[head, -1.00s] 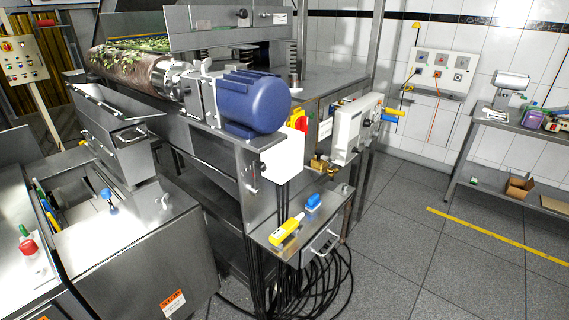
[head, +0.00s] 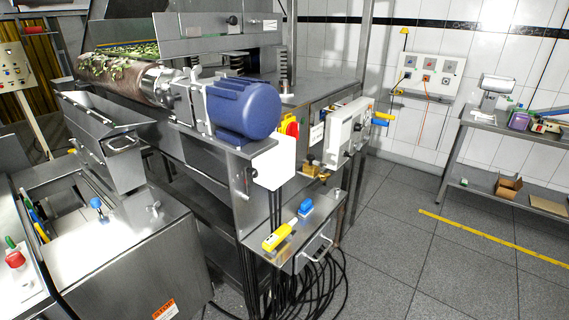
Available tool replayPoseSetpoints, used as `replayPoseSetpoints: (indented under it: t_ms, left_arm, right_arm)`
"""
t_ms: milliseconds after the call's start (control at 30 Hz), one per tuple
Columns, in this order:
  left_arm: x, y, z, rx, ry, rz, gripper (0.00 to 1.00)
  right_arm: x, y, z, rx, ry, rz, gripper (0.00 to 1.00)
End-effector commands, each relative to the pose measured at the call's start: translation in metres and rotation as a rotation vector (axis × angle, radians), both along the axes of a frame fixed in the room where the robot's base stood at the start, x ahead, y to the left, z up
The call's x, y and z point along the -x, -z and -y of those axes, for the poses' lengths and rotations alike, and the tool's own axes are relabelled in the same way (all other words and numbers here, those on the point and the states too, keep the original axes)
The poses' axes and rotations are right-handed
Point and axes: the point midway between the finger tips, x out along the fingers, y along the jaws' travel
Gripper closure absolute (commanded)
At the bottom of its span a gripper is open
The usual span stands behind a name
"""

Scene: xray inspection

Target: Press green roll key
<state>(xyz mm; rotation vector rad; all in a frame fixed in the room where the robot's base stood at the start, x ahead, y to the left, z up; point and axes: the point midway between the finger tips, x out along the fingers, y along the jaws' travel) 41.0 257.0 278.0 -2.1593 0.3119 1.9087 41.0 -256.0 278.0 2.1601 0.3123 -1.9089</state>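No key that I can make out clearly as the green roll key shows. A yellow hand-held control (head: 277,237) lies on a small steel shelf, but its buttons are too small to tell apart. A pale control box (head: 346,132) is mounted on the machine beside the blue motor (head: 242,108); its keys are not readable. A pale button panel (head: 14,66) stands at the far left, partly cut off by the picture edge. The machine's roller (head: 118,80) carries green leafy matter. Neither of my grippers is in view.
A blue object (head: 305,208) lies near the yellow control. Black cables (head: 310,290) hang and coil below the shelf. A steel bench (head: 41,262) fills the lower left. A side table (head: 495,124) stands right. The grey floor (head: 390,235) between is clear, with a yellow line (head: 480,233).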

Motion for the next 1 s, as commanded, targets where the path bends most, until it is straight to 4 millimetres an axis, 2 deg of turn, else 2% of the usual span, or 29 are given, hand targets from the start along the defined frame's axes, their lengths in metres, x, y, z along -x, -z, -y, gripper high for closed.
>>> replayPoseSetpoints:
  t_ms: [33,200,233,1000]
  left_arm:
    - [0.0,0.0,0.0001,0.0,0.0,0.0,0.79]
    - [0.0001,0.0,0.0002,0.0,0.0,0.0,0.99]
    - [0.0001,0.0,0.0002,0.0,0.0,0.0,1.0]
    - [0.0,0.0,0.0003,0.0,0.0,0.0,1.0]
  right_arm:
    - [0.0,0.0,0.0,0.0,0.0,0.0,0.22]
    - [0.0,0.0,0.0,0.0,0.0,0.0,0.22]
    - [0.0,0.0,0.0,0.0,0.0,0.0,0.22]
    - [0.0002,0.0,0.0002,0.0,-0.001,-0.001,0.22]
